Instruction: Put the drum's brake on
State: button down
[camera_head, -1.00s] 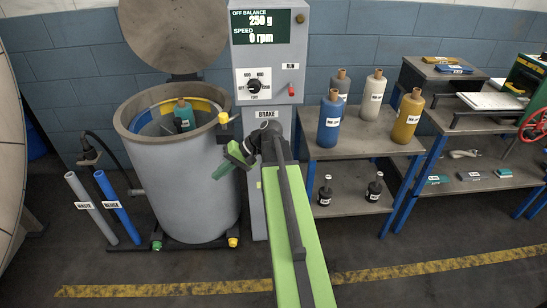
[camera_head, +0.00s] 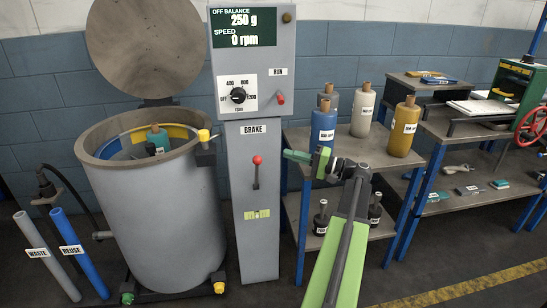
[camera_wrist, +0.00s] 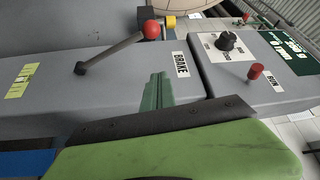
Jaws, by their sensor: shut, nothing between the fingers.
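The brake lever (camera_head: 256,172) has a red knob on a dark rod and stands on the front of the grey control column (camera_head: 251,215), below the BRAKE label (camera_head: 253,129). The lever also shows in the wrist view (camera_wrist: 115,50), with its knob near the BRAKE label (camera_wrist: 181,63). The drum (camera_head: 160,215) is a grey open tub to the left of the column, its round lid raised. My gripper (camera_head: 288,154) is shut and empty, to the right of the lever and apart from it. In the wrist view its green fingers (camera_wrist: 157,92) are together beside the BRAKE label.
The column's panel has a speed dial (camera_head: 238,95) and a red RUN switch (camera_head: 281,98); its display (camera_head: 243,27) reads 250 g and 0 rpm. A shelf (camera_head: 345,150) with bottles stands right of the column. WASTE (camera_head: 37,252) and REUSE (camera_head: 70,246) pipes stand left.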

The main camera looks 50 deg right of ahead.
jog(key=p+x, duration=0.1)
jog(key=x, duration=0.7)
jog(key=shift+w+a+r, duration=0.1)
jog(key=shift+w+a, duration=0.05)
jog(key=shift+w, duration=0.05)
jog(key=a, duration=0.1)
jog(key=s+a, duration=0.1)
jog(key=a+f+b, duration=0.1)
jog(key=shift+s+a, duration=0.2)
jog(key=shift+s, duration=0.1)
